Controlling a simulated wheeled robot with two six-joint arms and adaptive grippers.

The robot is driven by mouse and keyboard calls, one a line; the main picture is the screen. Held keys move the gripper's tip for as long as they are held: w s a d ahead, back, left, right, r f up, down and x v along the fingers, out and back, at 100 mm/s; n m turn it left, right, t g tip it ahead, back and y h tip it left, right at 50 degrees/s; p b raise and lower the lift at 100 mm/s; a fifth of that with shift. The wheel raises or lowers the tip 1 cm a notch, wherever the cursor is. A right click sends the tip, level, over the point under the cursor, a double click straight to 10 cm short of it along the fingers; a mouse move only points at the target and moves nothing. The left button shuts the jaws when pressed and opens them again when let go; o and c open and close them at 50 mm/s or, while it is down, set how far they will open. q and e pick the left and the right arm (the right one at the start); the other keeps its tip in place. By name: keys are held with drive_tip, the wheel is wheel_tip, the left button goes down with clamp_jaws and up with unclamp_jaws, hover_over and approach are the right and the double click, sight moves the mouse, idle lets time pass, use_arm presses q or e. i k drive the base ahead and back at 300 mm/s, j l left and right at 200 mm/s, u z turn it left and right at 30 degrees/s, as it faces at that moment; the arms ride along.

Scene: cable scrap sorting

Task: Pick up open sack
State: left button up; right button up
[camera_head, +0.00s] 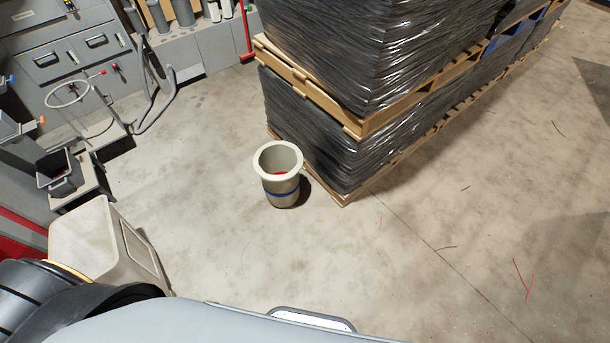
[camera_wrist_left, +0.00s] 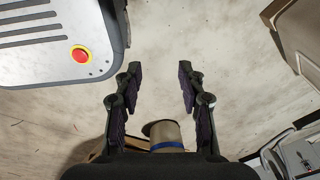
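The open sack (camera_head: 278,190) is beige with a thick rolled rim and a blue band. It stands upright on the floor beside the wrapped pallet stack, with something red inside. In the left wrist view part of the sack (camera_wrist_left: 165,134) shows at the bottom centre, beyond the gripper's base, its lower part hidden. My left gripper (camera_wrist_left: 160,68) is open and empty, its two dark fingers well apart over bare floor, not touching the sack. My right gripper is in neither view.
Stacked pallets in black wrap (camera_head: 330,130) stand close behind and right of the sack. A beige bin (camera_head: 90,235) is at the lower left. Machines and a grey cabinet (camera_head: 75,50) line the upper left. Thin cable scraps (camera_head: 522,280) lie on the open floor at right.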

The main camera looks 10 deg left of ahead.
sight(278, 164)
drive_tip(key=i+j+z, duration=0.15)
drive_tip(key=j, duration=0.2)
drive_tip(key=i+j+z, duration=0.3)
drive_tip(key=j, duration=0.45)
drive_tip(key=i+j+z, duration=0.15)
drive_tip(key=j, duration=0.25)
drive_tip(key=i+j+z, duration=0.15)
drive_tip(key=j, duration=0.25)
drive_tip(key=i+j+z, duration=0.15)
drive_tip(key=j, duration=0.25)
